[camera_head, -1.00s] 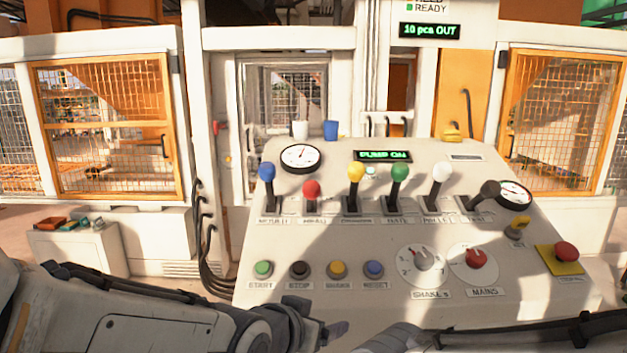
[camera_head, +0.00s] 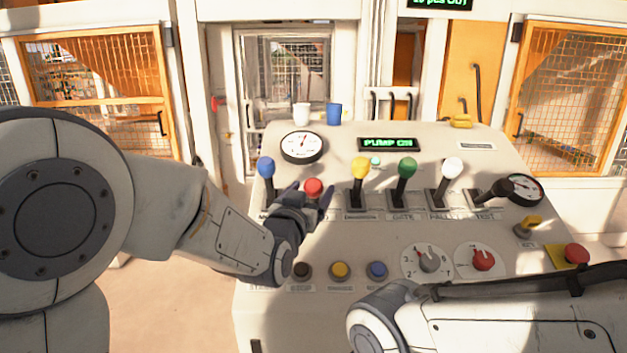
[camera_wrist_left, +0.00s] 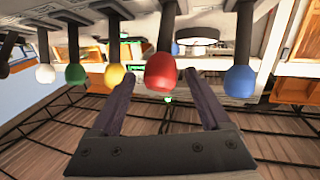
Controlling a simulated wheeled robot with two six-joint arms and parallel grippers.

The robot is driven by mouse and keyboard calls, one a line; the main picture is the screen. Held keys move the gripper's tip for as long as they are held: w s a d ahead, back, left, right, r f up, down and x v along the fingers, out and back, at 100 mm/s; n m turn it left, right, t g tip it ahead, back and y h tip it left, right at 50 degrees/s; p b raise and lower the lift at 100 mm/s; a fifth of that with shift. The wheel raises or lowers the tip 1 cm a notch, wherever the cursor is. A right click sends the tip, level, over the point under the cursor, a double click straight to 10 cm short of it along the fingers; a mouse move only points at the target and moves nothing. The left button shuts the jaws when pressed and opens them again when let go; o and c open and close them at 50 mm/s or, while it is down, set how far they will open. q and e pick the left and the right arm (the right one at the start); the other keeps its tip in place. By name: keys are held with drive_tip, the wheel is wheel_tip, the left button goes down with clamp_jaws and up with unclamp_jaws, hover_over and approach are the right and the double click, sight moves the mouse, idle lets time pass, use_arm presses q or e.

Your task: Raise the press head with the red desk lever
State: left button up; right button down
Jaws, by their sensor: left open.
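The red desk lever shows its round knob (camera_head: 313,187) second from the left in the lever row, lower than its neighbours. My left gripper (camera_head: 308,198) is open at the red lever, its fingers on either side of the knob in the head view. In the left wrist view the red knob (camera_wrist_left: 165,74) appears between the tips of the open fingers (camera_wrist_left: 163,90), with no clear contact. The lever's base and label are partly hidden behind the gripper. The press head cannot be made out. Part of my right arm is at the lower right; its gripper is out of frame.
A blue lever (camera_head: 265,168) stands just left of the red one, and a yellow lever (camera_head: 359,168) just right. Green (camera_head: 406,168) and white (camera_head: 452,168) levers follow. Buttons and dials sit lower on the desk. White (camera_head: 302,114) and blue (camera_head: 334,114) cups stand at its back edge.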

use_arm(q)
drive_tip(key=shift+x, duration=1.1)
